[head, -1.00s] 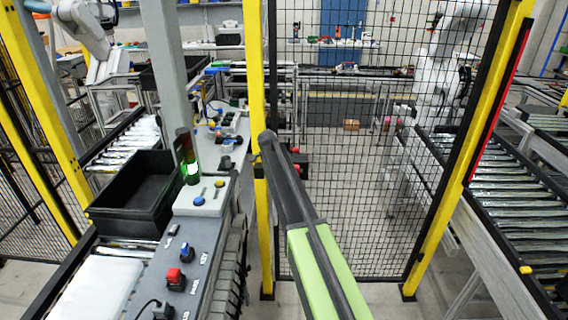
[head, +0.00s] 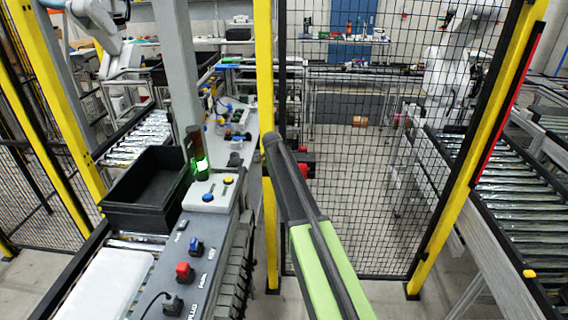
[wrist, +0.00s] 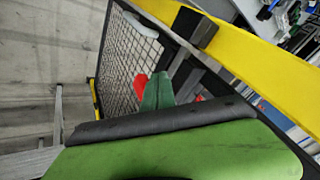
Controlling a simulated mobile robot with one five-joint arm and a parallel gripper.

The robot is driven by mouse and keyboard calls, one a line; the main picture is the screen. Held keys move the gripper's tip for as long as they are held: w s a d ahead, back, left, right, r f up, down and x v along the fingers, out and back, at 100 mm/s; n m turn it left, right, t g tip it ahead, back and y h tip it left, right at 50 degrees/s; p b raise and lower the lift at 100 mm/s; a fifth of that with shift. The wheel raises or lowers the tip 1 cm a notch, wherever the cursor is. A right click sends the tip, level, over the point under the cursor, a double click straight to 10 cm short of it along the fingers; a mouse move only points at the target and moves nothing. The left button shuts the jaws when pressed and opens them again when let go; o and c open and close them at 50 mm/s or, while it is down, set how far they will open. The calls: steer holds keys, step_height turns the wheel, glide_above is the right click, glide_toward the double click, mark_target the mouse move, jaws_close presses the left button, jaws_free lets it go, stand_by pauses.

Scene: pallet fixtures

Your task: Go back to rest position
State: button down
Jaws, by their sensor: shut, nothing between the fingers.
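My gripper (wrist: 157,92) shows in the wrist view as a pair of dark green fingers pressed together, with nothing between them. Red parts show on either side of it. My green and black arm fills the lower part of that view. In the head view my arm rises from the bottom centre, in front of the mesh fence. The gripper fingers cannot be made out clearly there.
A yellow post (head: 265,75) stands close behind my arm's bend, beside the black mesh fence (head: 360,190). A control panel (head: 195,255) and a black bin (head: 150,188) are at left. A roller conveyor (head: 515,195) is at right.

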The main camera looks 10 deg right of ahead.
steer(key=s+a+r+p, duration=0.3)
steer(key=a+r+p, duration=0.1)
steer(key=r+p, duration=0.15)
steer(key=s+f+n+g+b, duration=0.2)
steer(key=s+f+b, duration=1.4)
steer(key=f+b, duration=0.1)
steer(key=s+a+f+n+g+y+b, duration=0.1)
steer(key=s+f+n+g, duration=0.1)
steer(key=s+n, duration=0.4)
steer(key=s+a+f+n+g+y+b, duration=0.1)
steer(key=s+n, duration=0.5)
steer(key=s, duration=1)
steer(key=shift+a+f+g+y, duration=0.5)
steer(key=shift+a+f+y, duration=0.15)
steer(key=shift+f, duration=0.1)
steer(key=shift+d, duration=0.1)
